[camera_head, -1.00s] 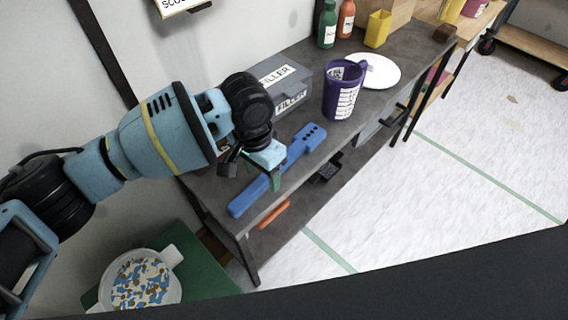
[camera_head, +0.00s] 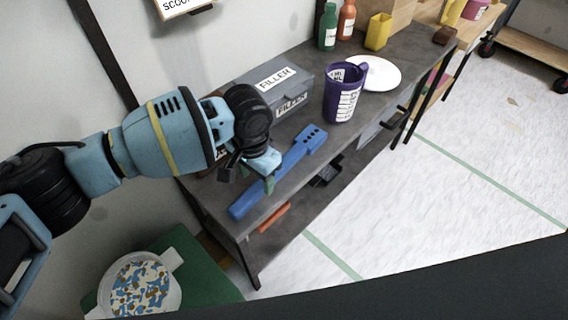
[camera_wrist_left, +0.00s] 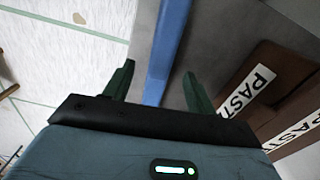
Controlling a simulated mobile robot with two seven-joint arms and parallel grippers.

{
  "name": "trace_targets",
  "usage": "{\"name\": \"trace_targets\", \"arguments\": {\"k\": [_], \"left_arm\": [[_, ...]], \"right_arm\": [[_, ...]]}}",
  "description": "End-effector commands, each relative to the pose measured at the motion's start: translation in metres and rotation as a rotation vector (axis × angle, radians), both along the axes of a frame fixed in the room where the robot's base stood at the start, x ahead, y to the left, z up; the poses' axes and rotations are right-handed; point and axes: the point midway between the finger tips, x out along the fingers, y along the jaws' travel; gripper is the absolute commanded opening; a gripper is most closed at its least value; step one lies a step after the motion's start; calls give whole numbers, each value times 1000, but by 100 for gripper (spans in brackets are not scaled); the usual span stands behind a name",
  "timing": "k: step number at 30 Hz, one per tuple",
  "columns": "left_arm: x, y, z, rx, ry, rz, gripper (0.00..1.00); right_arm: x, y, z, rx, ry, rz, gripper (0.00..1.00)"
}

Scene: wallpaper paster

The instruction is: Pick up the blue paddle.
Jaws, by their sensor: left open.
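The blue paddle (camera_head: 285,173) lies on the dark grey bench top (camera_head: 225,188), along its front edge, with a holed end toward the back right. My left gripper (camera_head: 250,178) is open and empty at the paddle's middle, covering a little of it in the head view. In the left wrist view my left gripper (camera_wrist_left: 158,75) has its green fingers apart, with the blue paddle (camera_wrist_left: 166,45) running between them in the picture. I cannot tell how far the fingertips are above the bench. My right gripper is not in view.
A grey FILLER box (camera_head: 284,83), purple jug (camera_head: 342,95) and white plate (camera_head: 382,73) stand farther along the bench. Brown PASTE boxes (camera_wrist_left: 282,75) lie to the right in the wrist view. A bowl (camera_head: 140,287) stands at lower left.

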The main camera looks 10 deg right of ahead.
Motion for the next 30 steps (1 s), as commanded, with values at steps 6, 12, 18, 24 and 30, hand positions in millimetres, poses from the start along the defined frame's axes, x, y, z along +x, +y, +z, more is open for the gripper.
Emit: {"name": "trace_targets", "arguments": {"k": [6, 12, 18, 24, 30], "left_arm": [[0, 0, -28, 1, 2, 0, 56], [0, 1, -32, 0, 0, 0, 56], [0, 1, -32, 0, 0, 0, 45], [0, 1, -32, 0, 0, 0, 18], [1, 1, -31, -1, -1, 0, 8]], "right_arm": [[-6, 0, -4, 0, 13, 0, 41], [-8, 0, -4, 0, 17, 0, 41], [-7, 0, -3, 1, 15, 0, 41], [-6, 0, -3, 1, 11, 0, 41], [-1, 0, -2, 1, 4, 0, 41]]}}
